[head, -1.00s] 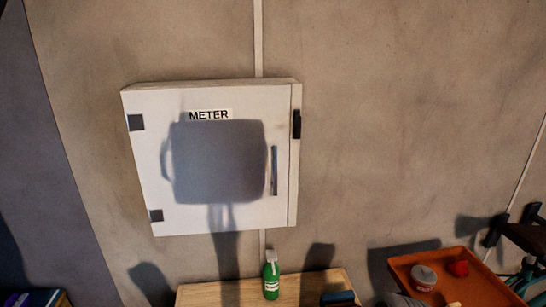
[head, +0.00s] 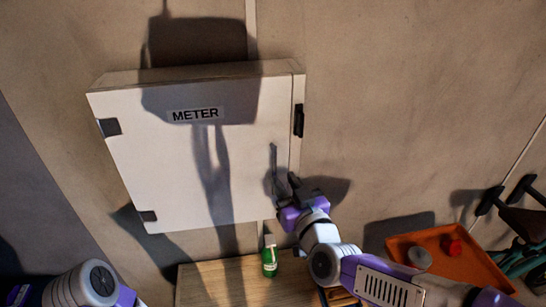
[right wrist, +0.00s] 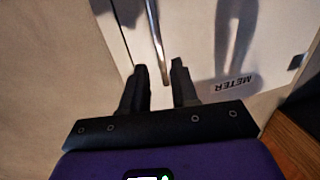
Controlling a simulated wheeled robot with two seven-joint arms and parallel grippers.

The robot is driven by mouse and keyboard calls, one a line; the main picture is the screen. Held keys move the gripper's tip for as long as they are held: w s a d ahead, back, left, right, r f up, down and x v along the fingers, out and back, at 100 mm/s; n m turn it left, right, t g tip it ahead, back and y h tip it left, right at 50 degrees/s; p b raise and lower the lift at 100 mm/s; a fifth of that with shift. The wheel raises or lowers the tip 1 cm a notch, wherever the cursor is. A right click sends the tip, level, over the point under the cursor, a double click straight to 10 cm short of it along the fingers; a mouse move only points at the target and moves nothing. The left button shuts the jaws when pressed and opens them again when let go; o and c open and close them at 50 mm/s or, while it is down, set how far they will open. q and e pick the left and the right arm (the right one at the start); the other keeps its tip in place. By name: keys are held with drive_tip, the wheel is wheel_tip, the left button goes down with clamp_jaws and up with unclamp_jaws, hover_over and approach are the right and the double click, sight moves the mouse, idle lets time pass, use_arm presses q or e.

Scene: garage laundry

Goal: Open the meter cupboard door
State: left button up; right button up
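The white meter cupboard (head: 150,150) hangs on the wall in the head view, its door shut. Dark hinges (head: 109,127) show on the door's left edge. The upright bar handle (head: 274,160) is near the door's right edge. My right gripper (head: 283,183) is at the lower part of this handle. In the right wrist view its two dark fingers (right wrist: 160,75) are apart, and the metal handle (right wrist: 154,30) runs down into the gap between them. Neither finger clearly touches it. My left arm shows at the lower left, but its gripper is out of view.
A dark catch (head: 298,121) is on the cupboard's right side. Below are a wooden top (head: 225,283) with a green spray bottle (head: 270,260), and an orange tray (head: 480,268) holding a grey-lidded jar and a red item. The wall right of the cupboard is clear.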

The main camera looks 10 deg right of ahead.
sight(275, 168)
drive_tip(key=shift+w+a+f+p, duration=0.1)
drive_tip(key=shift+w+a+p, duration=0.15)
drive_tip(key=shift+w, duration=0.9)
drive_tip(key=shift+w+a+r+p, duration=0.1)
drive_tip(key=shift+w+a+p, duration=0.1)
drive_tip(key=shift+w, duration=0.95)
drive_tip(key=shift+w+a+f+p, duration=0.15)
drive_tip(key=shift+w+a, duration=0.1)
drive_tip(key=shift+w, duration=0.9)
drive_tip(key=shift+c, duration=0.2)
clamp_jaws()
